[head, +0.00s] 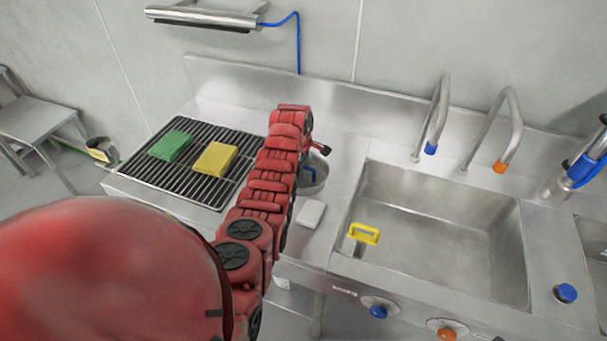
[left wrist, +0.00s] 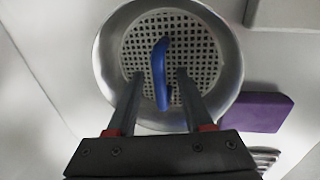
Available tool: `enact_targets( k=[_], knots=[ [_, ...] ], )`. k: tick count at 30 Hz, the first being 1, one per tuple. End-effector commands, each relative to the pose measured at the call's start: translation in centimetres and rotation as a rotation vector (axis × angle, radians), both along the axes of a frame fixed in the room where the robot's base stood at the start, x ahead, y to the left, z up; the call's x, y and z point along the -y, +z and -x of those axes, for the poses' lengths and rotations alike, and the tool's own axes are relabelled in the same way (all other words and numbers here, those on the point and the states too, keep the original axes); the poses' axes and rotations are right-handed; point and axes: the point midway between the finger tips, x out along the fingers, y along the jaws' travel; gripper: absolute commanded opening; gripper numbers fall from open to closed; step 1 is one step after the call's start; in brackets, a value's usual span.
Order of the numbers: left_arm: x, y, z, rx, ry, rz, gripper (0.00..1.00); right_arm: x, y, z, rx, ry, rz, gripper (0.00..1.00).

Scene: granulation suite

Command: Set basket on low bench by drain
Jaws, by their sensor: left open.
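A round metal basket (head: 315,178) with a blue handle stands on the counter just right of my left arm, partly hidden by it. In the left wrist view the basket (left wrist: 226,65) shows a perforated bottom and a smooth rim. My left gripper (left wrist: 159,76) is open above it, one finger on each side of the blue handle (left wrist: 158,82); contact cannot be told. In the head view this gripper is mostly hidden by my arm. A low metal bench (head: 32,118) stands at the far left. I cannot pick out the drain. My right gripper is out of view.
A black rack (head: 150,185) carries green (head: 171,145) and yellow (head: 214,158) pads. A pale block (head: 310,213) lies near the basket. The sink (head: 440,230) with taps is to the right. A small bucket (head: 101,150) is near the bench, whose top looks clear.

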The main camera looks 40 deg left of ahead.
Motion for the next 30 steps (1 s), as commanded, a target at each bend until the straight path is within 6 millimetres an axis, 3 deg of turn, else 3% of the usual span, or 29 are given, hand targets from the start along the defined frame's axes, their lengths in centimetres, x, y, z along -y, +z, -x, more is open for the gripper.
enact_targets(
  k=[2, 9, 11, 30],
  knots=[
    [0.0, 0.01, -0.01, 0.0, 0.0, 0.0, 0.51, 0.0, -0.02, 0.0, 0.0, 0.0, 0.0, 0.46],
    [0.01, 0.03, -0.01, 0.0, 0.0, 0.0, 0.08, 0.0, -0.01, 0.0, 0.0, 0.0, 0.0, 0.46],
    [0.01, 0.03, -0.01, 0.0, 0.0, 0.0, 0.0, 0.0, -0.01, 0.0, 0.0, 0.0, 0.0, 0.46],
    [0.04, 0.04, -0.01, 0.0, 0.0, 0.001, 0.0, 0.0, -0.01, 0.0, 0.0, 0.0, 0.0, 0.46]
  ],
)
